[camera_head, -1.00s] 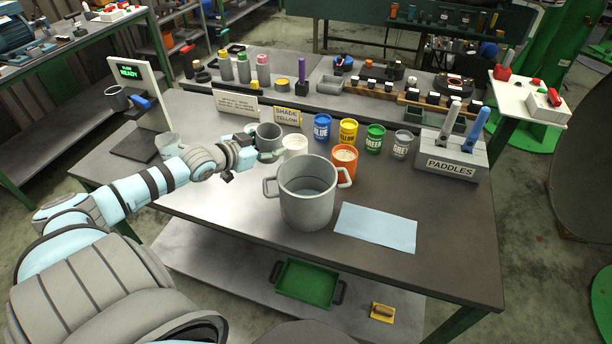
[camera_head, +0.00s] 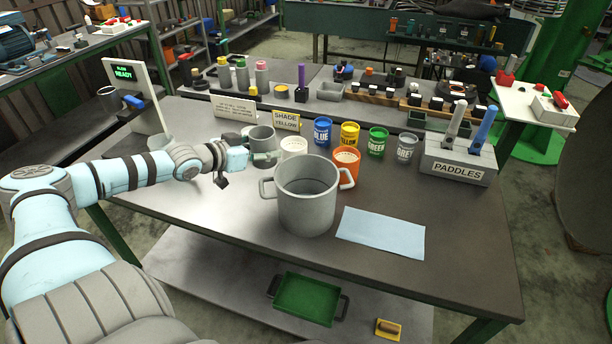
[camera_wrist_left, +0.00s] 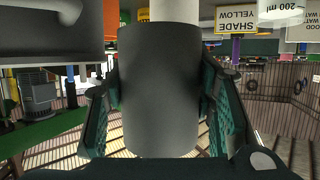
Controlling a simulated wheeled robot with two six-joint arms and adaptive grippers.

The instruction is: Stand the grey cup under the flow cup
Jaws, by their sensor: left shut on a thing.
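The grey cup (camera_head: 262,140) is on the left-centre of the bench, just left of a white cup. The flow cup (camera_head: 108,99) appears to be the dark grey cup on the stand at the far left, by a blue part and a display reading READY (camera_head: 124,73). My right gripper is out of view.
A large grey two-handled pot (camera_head: 306,200) stands right of my gripper. The white cup (camera_head: 293,147), an orange cup (camera_head: 346,163) and several paint tins stand behind it. Signs (camera_head: 236,108) stand behind the grey cup.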

